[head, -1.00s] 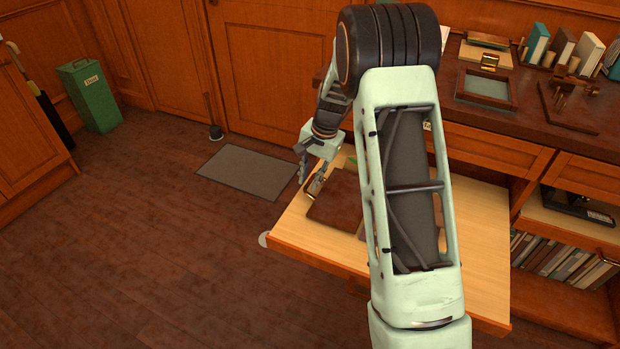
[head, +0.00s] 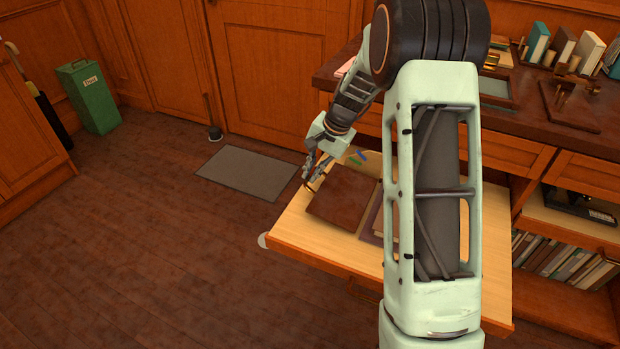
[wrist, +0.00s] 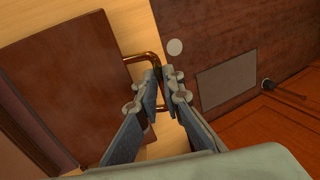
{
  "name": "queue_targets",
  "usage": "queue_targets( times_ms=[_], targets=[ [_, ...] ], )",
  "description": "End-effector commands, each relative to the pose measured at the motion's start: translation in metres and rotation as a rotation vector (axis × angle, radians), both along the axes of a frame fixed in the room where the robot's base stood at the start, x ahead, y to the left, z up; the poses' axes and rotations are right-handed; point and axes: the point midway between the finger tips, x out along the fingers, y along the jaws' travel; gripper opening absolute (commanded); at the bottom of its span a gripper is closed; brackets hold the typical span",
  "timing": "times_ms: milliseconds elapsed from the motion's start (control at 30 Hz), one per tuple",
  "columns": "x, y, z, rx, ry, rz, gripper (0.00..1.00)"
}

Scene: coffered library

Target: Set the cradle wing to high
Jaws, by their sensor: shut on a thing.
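The cradle wing is a flat dark brown panel (head: 342,204) on a pale wooden pull-out board (head: 300,238). It also fills the left of the wrist view (wrist: 65,85). A brass loop handle (wrist: 139,58) stands out from the wing's edge. My gripper (wrist: 160,75) is at this handle, its fingers shut on the handle's outer bar. In the head view my gripper (head: 309,181) is at the wing's far left corner, where the handle is hard to make out. My arm hides the right part of the board. I cannot read any height marking.
Small green and blue items (head: 358,157) lie on the board beyond the wing. A purplish flat piece (head: 373,226) lies right of it. The dark desk top (head: 525,108) holds books and a frame. A grey mat (head: 245,172) and open floor lie to the left.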

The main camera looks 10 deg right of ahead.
Motion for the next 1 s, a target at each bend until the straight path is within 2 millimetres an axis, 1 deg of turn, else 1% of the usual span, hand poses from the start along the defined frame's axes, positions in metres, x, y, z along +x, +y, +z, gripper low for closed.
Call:
queue_targets(
  times_ms=[33,200,267,467,533,700,1000],
  targets=[
    [-0.001,-0.005,0.005,0.025,-0.021,-0.007,0.0],
    [-0.007,-0.013,0.025,0.12,-0.09,-0.009,0.0],
    [-0.008,-0.013,0.033,0.12,-0.093,-0.002,0.0],
    [-0.018,-0.026,0.056,0.117,-0.088,-0.002,0.0],
    [-0.018,-0.026,0.051,0.116,-0.085,-0.001,0.06],
    [-0.018,-0.025,0.051,0.117,-0.086,-0.001,0.25],
    [-0.017,-0.025,0.052,0.118,-0.086,-0.001,0.26]
  ],
)
